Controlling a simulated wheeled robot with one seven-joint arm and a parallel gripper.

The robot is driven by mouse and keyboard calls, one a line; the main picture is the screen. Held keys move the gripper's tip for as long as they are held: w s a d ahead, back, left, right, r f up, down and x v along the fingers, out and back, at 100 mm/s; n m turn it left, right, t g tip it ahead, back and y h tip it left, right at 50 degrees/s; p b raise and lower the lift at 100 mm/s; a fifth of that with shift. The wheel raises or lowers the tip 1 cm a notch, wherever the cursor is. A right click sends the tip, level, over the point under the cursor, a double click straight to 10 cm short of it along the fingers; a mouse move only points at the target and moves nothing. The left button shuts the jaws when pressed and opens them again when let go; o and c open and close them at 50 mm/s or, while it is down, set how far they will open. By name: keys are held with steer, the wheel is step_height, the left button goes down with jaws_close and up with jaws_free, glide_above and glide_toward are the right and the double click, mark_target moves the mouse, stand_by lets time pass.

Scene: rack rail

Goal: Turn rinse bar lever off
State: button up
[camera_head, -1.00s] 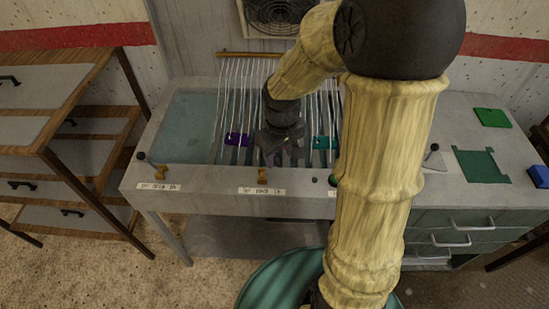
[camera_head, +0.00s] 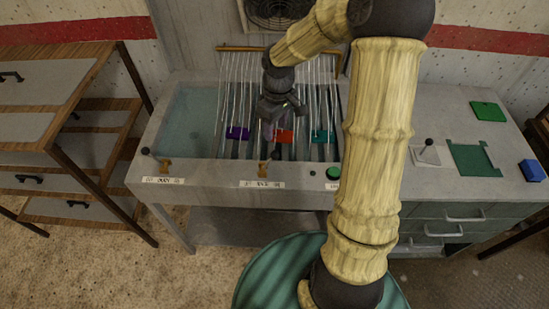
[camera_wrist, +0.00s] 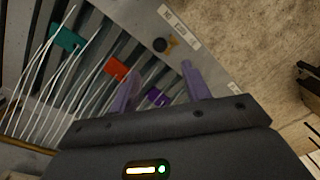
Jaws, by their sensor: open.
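Two small brass levers with black knobs stand on the front edge of the grey rack table: a left lever (camera_head: 164,165) and a middle lever (camera_head: 264,168). Each is above a white label whose text I cannot read clearly, so I cannot tell which is the rinse bar lever. One lever (camera_wrist: 172,42) with its dark knob also shows in the wrist view, ahead of my fingers and apart from them. My gripper (camera_wrist: 160,78) is open, its purple fingers spread with nothing held. In the head view my gripper (camera_head: 281,110) hangs over the slotted rack, behind the middle lever.
Thin wire hangers carry purple (camera_head: 237,133), red (camera_head: 284,137) and teal (camera_head: 322,137) plates in the rack. A water basin (camera_head: 190,125) is at left. A green button (camera_head: 333,174) and another black-knobbed lever (camera_head: 428,150) are to the right. A wooden shelf unit (camera_head: 75,150) stands left.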

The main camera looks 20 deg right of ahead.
mark_target(269, 162)
steer(key=f, duration=0.5)
steer(key=f+p, duration=0.1)
steer(key=f, duration=0.9)
steer(key=shift+s+a, duration=0.3)
steer(key=shift+a, duration=0.05)
jaws_close()
